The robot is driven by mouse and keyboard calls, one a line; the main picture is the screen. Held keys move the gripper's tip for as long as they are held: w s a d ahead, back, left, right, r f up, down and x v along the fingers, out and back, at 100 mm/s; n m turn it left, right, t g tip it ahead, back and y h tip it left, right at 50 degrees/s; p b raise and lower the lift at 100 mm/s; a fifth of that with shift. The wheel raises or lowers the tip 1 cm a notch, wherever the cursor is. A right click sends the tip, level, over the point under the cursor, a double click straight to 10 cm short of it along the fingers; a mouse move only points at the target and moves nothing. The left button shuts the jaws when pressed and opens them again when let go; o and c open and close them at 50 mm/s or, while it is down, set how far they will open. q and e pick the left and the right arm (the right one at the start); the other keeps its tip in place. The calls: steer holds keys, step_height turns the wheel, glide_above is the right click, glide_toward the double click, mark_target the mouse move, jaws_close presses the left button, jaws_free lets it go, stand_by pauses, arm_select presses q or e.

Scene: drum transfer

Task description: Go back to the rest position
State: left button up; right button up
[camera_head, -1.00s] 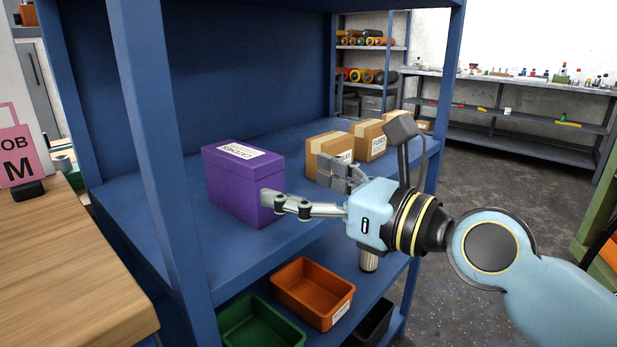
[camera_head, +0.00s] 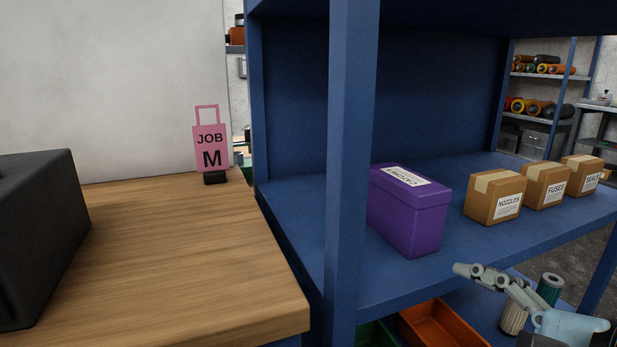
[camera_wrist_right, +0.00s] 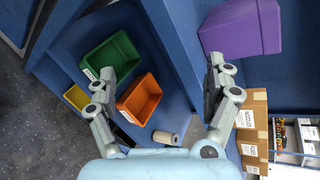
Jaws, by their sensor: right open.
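My right gripper (camera_wrist_right: 158,95) is open and empty in the right wrist view, with its two fingers spread apart. In the head view it shows at the lower right (camera_head: 490,285), in front of the blue shelf and partly cut off by the frame. The purple box (camera_head: 408,212) stands on the blue shelf, apart from the gripper. It also shows at the top of the right wrist view (camera_wrist_right: 240,30). My left gripper is not in view.
Boxes labelled nozzles (camera_head: 494,197), fuses (camera_head: 546,186) and seals (camera_head: 582,176) stand on the shelf (camera_head: 300,220). Orange (camera_wrist_right: 138,99) and green (camera_wrist_right: 110,57) bins sit lower. A wooden bench (camera_head: 180,260) holds a pink job sign (camera_head: 210,148) and a dark case (camera_head: 40,235).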

steer(key=s+d+f+n+g+h, duration=0.3)
steer(key=s+d+f+n+g, duration=0.15)
steer(key=s+n, duration=0.45)
steer(key=s+d+f+n+g+h, duration=0.45)
steer(key=s+n, duration=0.35)
steer(key=n, duration=0.2)
steer(key=s+d+f+g+y, duration=0.1)
steer(key=s+f, duration=0.1)
steer(key=f, duration=1.2)
steer(key=s+d+f, duration=0.1)
steer(key=s+f, duration=0.1)
steer(key=f, duration=1.2)
steer(key=s+f+g, duration=0.1)
steer(key=s+f, duration=1.3)
steer(key=s, duration=0.3)
steer(key=shift+s+d, duration=0.3)
steer(key=shift+d, duration=0.15)
